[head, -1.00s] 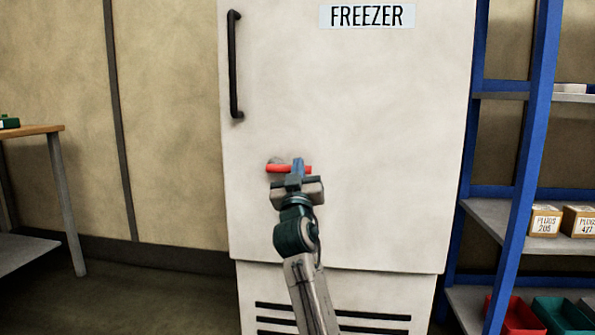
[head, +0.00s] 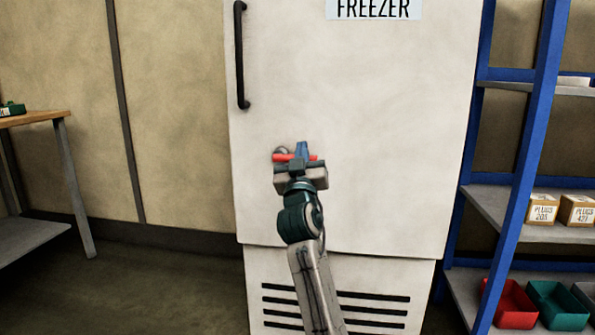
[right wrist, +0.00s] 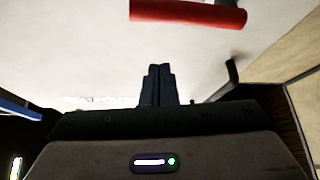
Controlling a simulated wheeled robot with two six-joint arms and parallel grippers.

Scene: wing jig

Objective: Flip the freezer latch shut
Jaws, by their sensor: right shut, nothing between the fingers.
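The freezer (head: 400,150) is a tall white cabinet with its door closed. Its latch (head: 283,157) is a red bar on a grey round mount, lying about level on the door below the black handle. My right gripper (head: 302,150) is shut and empty. In the head view it overlaps the middle of the red bar and hides part of it. In the right wrist view the shut fingers (right wrist: 158,85) point toward the door, and the red bar (right wrist: 188,12) shows apart from their tips. My left gripper is not in view.
A black vertical handle (head: 240,55) is on the door's left side. A blue shelf rack (head: 527,160) with boxes and bins stands at right. A wooden-topped table (head: 35,117) is at far left. The floor between table and freezer is clear.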

